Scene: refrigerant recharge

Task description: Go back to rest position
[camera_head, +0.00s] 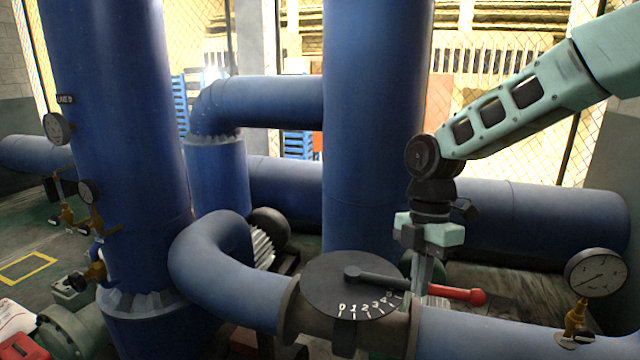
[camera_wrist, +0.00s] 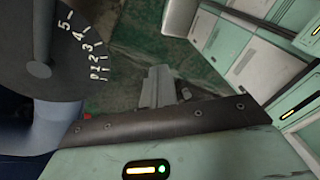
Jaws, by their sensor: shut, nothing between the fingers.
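My gripper (camera_head: 417,290) hangs from the arm coming in at the upper right of the head view. It points down and its fingers are together with nothing between them. It is close to the right edge of a round dark dial (camera_head: 335,290) numbered in white on the blue pipe. A dark lever with a red end (camera_head: 468,295) runs across the dial to the right, past my fingers. I cannot tell whether they touch. The dial also fills the upper left of the wrist view (camera_wrist: 35,85).
Thick blue vertical pipes (camera_head: 375,130) stand left of my arm. A pressure gauge (camera_head: 597,275) on a brass fitting stands at the right, with more gauges (camera_head: 58,128) at the left. A mesh fence is behind. Open air lies above the gripper, between the pipe and my arm.

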